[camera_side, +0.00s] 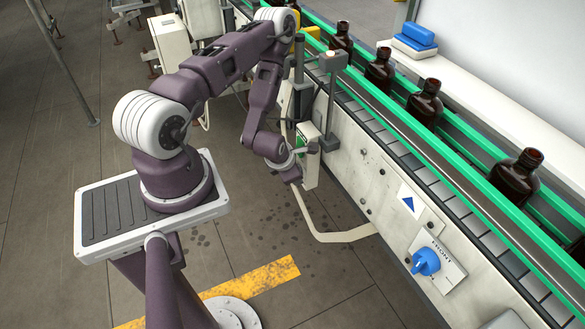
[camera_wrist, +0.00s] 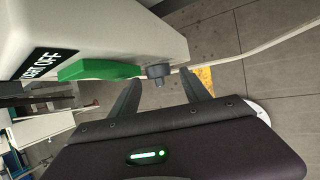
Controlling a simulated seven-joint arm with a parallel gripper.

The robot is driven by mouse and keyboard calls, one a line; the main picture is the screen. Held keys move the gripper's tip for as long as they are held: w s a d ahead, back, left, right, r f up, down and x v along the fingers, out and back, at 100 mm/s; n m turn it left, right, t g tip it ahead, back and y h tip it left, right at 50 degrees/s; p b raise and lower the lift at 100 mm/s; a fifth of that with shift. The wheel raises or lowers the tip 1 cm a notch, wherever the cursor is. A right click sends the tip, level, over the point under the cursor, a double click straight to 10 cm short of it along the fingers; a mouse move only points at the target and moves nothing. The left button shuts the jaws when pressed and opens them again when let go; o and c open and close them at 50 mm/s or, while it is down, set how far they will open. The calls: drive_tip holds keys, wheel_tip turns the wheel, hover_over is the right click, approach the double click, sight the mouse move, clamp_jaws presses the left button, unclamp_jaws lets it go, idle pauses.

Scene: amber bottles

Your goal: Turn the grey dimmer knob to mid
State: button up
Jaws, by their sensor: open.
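The grey knob (camera_wrist: 157,72) shows in the wrist view as a small dark grey cylinder on the underside edge of a pale box (camera_wrist: 115,35). Beside it are a green part (camera_wrist: 98,70) and a black label with white letters ending in "OFF". My gripper (camera_wrist: 161,76) is open, one finger on each side of the knob in this view. I cannot tell whether the fingers reach around the knob or stop short of it, and I see no contact. In the side view the box (camera_side: 311,168) stands beside my wrist at the conveyor's side; the knob cannot be made out there.
A conveyor with green rails (camera_side: 400,150) carries several amber bottles (camera_side: 425,100). A blue rotary knob (camera_side: 427,261) sits on the conveyor's side panel, lower right. A pale cable or hose (camera_side: 340,237) loops below the box. A grey post (camera_side: 330,110) stands close by. The floor in front is open.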

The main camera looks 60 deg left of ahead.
drive_tip(key=shift+a, duration=0.1)
drive_tip(key=h, duration=0.1)
drive_tip(key=a+n+h, duration=0.1)
drive_tip(key=h, duration=0.1)
drive_tip(key=shift+w+r, duration=0.1)
drive_tip(key=shift+w, duration=0.05)
drive_tip(key=shift+a+h, duration=0.15)
drive_tip(key=shift+h, duration=0.45)
wheel_tip(320, 180, up, 18)
drive_tip(key=s+m+g+y, duration=0.1)
drive_tip(key=s+m+g, duration=0.15)
drive_tip(key=m, duration=0.95)
drive_tip(key=s+d+r+m+t, duration=0.1)
drive_tip(key=s+d+r+m, duration=0.1)
drive_tip(key=d+r+m, duration=0.8)
wheel_tip(320, 180, up, 4)
drive_tip(key=m, duration=0.2)
drive_tip(key=shift+s+m+y, duration=0.25)
drive_tip(key=shift+m+y, duration=0.05)
drive_tip(key=shift+r+t, duration=0.1)
drive_tip(key=shift+t, duration=0.15)
drive_tip(key=shift+c, duration=0.4)
